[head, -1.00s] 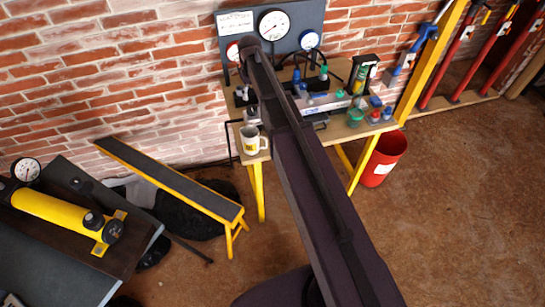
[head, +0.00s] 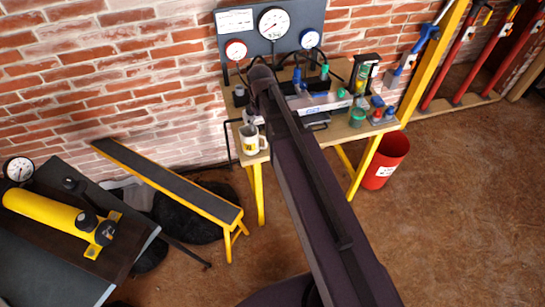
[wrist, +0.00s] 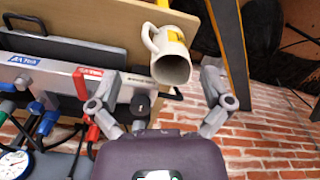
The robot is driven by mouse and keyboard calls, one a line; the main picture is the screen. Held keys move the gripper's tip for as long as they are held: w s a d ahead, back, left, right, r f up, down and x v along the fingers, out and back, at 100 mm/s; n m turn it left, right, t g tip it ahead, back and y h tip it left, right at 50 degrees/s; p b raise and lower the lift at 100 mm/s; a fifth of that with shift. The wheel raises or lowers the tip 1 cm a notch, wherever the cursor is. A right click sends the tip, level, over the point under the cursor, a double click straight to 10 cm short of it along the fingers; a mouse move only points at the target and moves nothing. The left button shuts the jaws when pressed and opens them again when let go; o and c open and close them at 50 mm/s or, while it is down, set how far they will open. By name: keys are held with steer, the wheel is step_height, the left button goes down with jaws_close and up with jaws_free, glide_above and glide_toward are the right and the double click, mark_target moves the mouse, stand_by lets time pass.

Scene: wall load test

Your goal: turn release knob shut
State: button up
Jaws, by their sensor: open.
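In the wrist view, where the scene appears upside down, my gripper (wrist: 160,82) has its two grey fingers spread wide with nothing between the tips. A small black round knob (wrist: 140,104) shows just beyond the gap, at the end of a grey metal block (wrist: 55,70); it looks like the release knob, but I cannot tell which way it is turned. My gripper is apart from it. In the head view my arm covers this part of the bench, and both my gripper and the knob are hidden.
A beige mug (head: 252,139) stands at the front left of the bench (head: 342,130), close to my gripper in the wrist view (wrist: 172,66). A yellow trestle (head: 170,183) and red bin (head: 385,160) flank the bench.

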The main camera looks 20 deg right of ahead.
steer(key=s+f+m+b, duration=0.3)
steer(key=s, duration=0.9)
steer(key=shift+d, duration=0.15)
steer(key=shift+w+f, duration=0.1)
steer(key=shift+f, duration=0.05)
